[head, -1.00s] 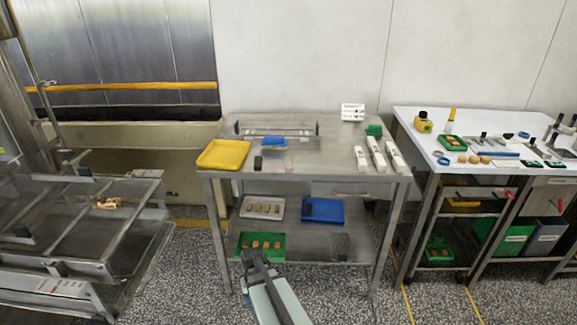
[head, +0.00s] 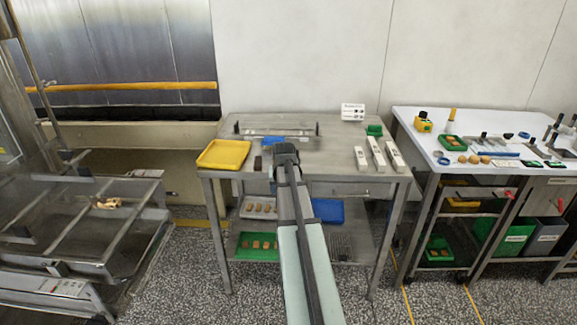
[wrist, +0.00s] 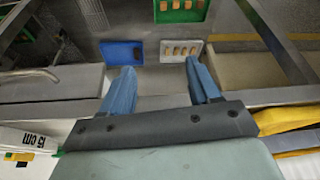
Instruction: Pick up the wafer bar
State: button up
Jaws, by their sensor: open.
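A golden-tan piece (head: 107,203) lies on the metal frame of the machine at the left in the head view. It may be the wafer bar, but it is too small to be sure. Tan bars (head: 262,207) also lie on a white tray on the middle table's lower shelf and show in the wrist view (wrist: 181,50). My gripper (head: 285,150) is over the middle table's top, far to the right of the golden piece. In the wrist view its two blue fingers are apart, with nothing held between them (wrist: 159,82).
The table top holds a yellow tray (head: 223,154), a dark block (head: 258,163) and white blocks (head: 376,153). Blue (head: 328,211) and green (head: 257,240) trays sit on shelves below. A cluttered white bench (head: 485,147) stands at right. Floor between machine and table is clear.

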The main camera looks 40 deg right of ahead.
jog(key=w+d+r+t+h, duration=0.15)
jog(key=d+r, duration=0.25)
jog(key=r, duration=0.5)
jog(key=w+d+r+y, duration=0.1)
jog(key=w+d+r, duration=0.25)
jog(key=r, duration=0.55)
jog(key=shift+m+g, duration=0.4)
jog(key=shift+g, duration=0.25)
jog(key=x, duration=0.6)
jog(key=s+a+x, duration=0.1)
jog(key=x, duration=0.2)
jog(key=shift+d+f, duration=0.1)
jog(key=shift+f, duration=0.45)
jog(key=shift+s+x, duration=0.15)
jog(key=shift+x, duration=1.15)
jog(key=shift+s+x, duration=0.1)
jog(key=shift+x, duration=1.15)
jog(key=shift+f, duration=0.15)
jog(key=shift+c, duration=0.3)
jog(key=c, duration=0.8)
jog(key=shift+c, duration=0.2)
